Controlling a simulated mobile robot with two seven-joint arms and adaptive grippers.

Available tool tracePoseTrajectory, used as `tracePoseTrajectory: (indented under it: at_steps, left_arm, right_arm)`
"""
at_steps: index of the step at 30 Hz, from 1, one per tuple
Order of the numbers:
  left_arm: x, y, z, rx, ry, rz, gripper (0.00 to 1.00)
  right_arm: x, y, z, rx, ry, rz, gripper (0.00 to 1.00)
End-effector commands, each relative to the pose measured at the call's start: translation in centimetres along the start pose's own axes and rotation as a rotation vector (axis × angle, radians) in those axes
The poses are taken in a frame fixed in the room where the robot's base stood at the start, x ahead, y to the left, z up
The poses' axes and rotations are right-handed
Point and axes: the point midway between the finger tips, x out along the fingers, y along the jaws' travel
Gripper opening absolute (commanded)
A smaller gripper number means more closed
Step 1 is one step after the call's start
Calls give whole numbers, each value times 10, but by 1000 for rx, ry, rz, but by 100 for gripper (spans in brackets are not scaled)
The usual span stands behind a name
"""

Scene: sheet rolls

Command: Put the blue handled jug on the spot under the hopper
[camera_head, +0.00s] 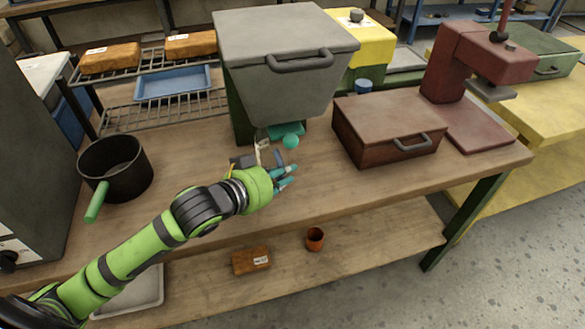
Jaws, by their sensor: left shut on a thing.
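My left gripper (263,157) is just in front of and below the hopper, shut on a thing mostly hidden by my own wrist. Small teal-blue pieces (286,176) show at the wrist's right side; I take the held thing to be the blue handled jug, but its shape and tilt are not clear. The spot under the hopper is hidden behind the gripper. My right gripper is not in view.
A black pot (120,185) with a green handle stands at left. A brown lidded box (388,130) and a red press (455,65) stand at right. The bench front (350,187) is clear.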

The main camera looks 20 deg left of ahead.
Motion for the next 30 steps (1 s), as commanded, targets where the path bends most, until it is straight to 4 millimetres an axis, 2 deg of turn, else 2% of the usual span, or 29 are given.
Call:
tracePoseTrajectory:
  at_steps: [6, 8, 10, 21, 22, 23, 24, 30]
  left_arm:
    - [31, 0, -16, 0, 5, 0, 0]
    - [34, 1, -4, 0, -4, 1, 0]
    - [35, 0, 1, 1, -1, 0, 0]
    - [36, 0, 4, 1, 1, 1, 0]
    - [36, 0, 4, 0, 1, 1, 28]
    - [36, 0, 4, 0, 1, 1, 40]
    - [36, 0, 4, 1, 1, 1, 44]
    - [36, 0, 4, 1, 0, 0, 44]
  right_arm:
    - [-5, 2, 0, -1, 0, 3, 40]
    - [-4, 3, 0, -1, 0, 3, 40]
    - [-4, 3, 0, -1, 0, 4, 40]
    - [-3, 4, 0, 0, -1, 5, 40]
    - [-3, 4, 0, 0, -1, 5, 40]
    - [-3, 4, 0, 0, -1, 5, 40]
    - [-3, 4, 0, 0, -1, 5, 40]
    - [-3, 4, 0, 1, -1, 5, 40]
